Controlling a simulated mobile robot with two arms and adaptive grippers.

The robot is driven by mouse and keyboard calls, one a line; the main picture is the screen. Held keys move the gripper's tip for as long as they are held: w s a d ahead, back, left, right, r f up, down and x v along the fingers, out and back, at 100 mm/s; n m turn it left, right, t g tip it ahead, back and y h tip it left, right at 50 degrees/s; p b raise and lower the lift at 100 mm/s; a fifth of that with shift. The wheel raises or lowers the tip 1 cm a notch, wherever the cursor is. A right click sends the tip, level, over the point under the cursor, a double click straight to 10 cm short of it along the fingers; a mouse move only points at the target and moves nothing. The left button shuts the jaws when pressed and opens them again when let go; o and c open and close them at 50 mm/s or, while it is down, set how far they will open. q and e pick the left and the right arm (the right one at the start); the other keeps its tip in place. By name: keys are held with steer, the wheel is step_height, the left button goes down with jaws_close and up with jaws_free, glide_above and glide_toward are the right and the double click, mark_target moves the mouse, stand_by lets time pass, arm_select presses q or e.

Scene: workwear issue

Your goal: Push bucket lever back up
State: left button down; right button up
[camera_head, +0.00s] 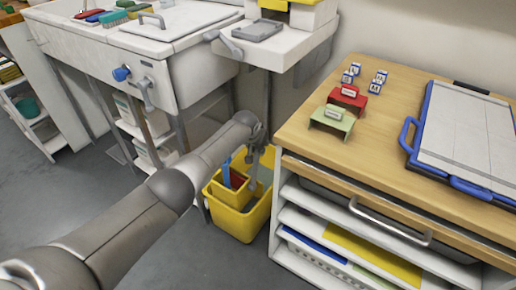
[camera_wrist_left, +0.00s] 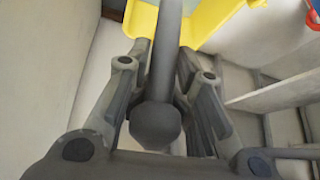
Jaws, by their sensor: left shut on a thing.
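The yellow bucket (camera_head: 237,222) stands on the floor between the sink stand and the wooden-topped cabinet. A smaller yellow bin with blue and red items sits in its top. My left gripper (camera_head: 256,172) reaches down over the bucket's back right side. In the left wrist view my left gripper (camera_wrist_left: 160,95) is shut on the dark grey lever (camera_wrist_left: 166,55), with its round knob (camera_wrist_left: 155,124) close to the camera. Part of the yellow bucket (camera_wrist_left: 212,22) shows beyond it. In the head view the lever is largely hidden by my gripper. My right gripper is not in view.
The wooden-topped cabinet (camera_head: 400,160) stands close on the right, with a blue-framed board on top. The white sink (camera_head: 165,55) and its stand are at the left and behind. Open grey floor (camera_head: 200,255) lies in front of the bucket.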

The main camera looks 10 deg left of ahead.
arm_select(q)
steer(key=shift+w+d+r, duration=0.3)
steer(key=shift+r, duration=0.1)
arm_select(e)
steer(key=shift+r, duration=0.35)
arm_select(q)
steer(key=c, duration=1.3)
jaws_free()
steer(key=shift+c, duration=0.2)
steer(key=shift+s, duration=0.15)
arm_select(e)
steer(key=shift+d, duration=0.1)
arm_select(q)
steer(key=shift+a+f, duration=0.1)
steer(key=shift+f, duration=0.05)
steer(key=shift+v, duration=6.05)
